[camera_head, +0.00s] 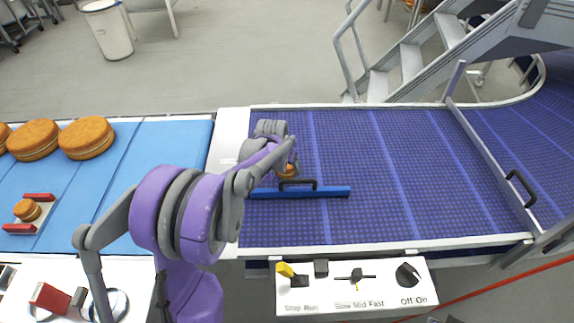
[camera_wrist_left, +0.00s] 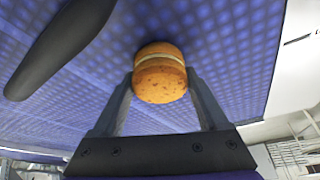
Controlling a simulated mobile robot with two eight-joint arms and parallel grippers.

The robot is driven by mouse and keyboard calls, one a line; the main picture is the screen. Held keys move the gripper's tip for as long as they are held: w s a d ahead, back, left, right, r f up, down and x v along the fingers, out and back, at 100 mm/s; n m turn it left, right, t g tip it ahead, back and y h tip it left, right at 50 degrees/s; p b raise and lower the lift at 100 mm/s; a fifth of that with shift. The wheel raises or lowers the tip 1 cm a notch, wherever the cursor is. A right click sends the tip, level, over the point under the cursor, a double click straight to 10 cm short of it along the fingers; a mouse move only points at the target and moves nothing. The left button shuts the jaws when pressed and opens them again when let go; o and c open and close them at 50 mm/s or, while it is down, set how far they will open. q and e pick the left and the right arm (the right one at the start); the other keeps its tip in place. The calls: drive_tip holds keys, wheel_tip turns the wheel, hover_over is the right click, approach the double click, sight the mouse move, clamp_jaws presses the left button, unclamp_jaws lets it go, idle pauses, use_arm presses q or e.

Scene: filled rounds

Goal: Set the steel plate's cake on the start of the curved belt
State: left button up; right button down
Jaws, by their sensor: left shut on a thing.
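A small orange-brown cake (camera_head: 286,170) with a pale filling is between the fingers of my left gripper (camera_head: 287,165). It shows clearly in the left wrist view (camera_wrist_left: 160,72), with a finger on each side. My left gripper (camera_wrist_left: 162,95) is shut on it, over the near left part of the purple-blue curved belt (camera_head: 375,150). I cannot tell whether the cake touches the belt. A round, grey-rimmed disc (camera_head: 117,303), perhaps the steel plate, shows partly at the bottom left with no cake visible on it. My right gripper is not in view.
A blue bar with a black handle (camera_head: 325,191) lies across the belt just in front of the cake. A light blue belt (camera_head: 140,150) at left bears large cakes (camera_head: 86,138) and a small cake (camera_head: 27,210) between red bars. A switch panel (camera_head: 355,290) is in front.

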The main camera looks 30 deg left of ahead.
use_arm(q)
drive_tip(key=shift+f, duration=0.15)
drive_tip(key=o, duration=0.8)
drive_tip(key=shift+c, duration=0.2)
drive_tip(key=shift+r, duration=0.45)
drive_tip(key=v, duration=1.1)
drive_tip(key=shift+m+t, duration=0.5)
drive_tip(key=shift+t, duration=0.2)
drive_tip(key=s+d+f, duration=0.1)
drive_tip(key=s+d, duration=0.4)
drive_tip(key=s, duration=0.2)
drive_tip(key=s+d+f, duration=0.2)
drive_tip(key=s+d, duration=0.2)
drive_tip(key=s, duration=0.4)
drive_tip(key=s+d+f, duration=0.2)
drive_tip(key=s+d, duration=0.3)
drive_tip(key=s, duration=0.2)
drive_tip(key=shift+s+d, duration=0.2)
drive_tip(key=shift+d, duration=0.15)
